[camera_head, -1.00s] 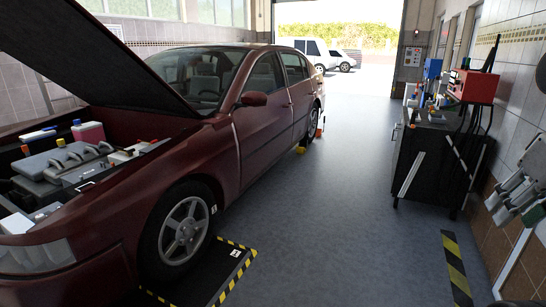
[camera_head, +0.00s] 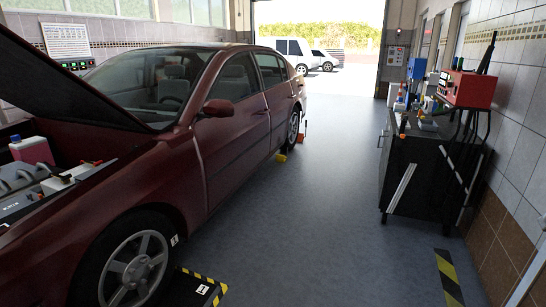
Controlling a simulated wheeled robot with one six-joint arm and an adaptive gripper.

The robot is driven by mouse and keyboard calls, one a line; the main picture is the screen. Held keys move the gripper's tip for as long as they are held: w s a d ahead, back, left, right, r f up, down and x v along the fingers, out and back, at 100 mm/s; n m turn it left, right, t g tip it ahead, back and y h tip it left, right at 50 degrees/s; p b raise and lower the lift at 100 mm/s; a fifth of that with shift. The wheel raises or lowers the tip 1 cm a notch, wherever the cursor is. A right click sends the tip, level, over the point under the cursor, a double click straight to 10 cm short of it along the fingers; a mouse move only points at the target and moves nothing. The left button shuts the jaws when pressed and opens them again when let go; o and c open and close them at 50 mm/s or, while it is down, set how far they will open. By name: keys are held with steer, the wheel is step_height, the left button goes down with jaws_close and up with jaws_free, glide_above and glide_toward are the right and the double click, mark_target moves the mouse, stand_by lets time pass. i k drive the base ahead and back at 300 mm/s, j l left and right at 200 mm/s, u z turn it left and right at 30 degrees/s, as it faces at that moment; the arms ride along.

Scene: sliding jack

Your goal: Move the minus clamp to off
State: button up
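The open engine bay of a dark red car (camera_head: 238,140) is at the left edge. In it a pale box (camera_head: 70,178), which looks like the battery, has small red and dark pieces on top. The minus clamp is too small there for me to tell it apart. My gripper is not in view.
The raised hood (camera_head: 70,80) overhangs the bay. The front wheel (camera_head: 135,268) and a striped-edge plate (camera_head: 195,290) are low at the left. Free grey floor (camera_head: 300,220) runs between car and workbench. A yellow-black floor strip (camera_head: 448,278) lies at the right.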

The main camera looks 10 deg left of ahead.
mark_target(66, 177)
steer(key=i+u, duration=0.45)
steer(key=i, duration=0.3)
steer(key=i+l+u, duration=0.2)
steer(key=i+u, duration=0.3)
steer(key=i, duration=0.25)
steer(key=i+j+u, duration=0.15)
steer(key=i+u, duration=0.65)
steer(key=u, duration=0.15)
steer(key=i+l+u, duration=0.15)
steer(key=i+u, duration=0.7)
steer(key=k+l, duration=0.05)
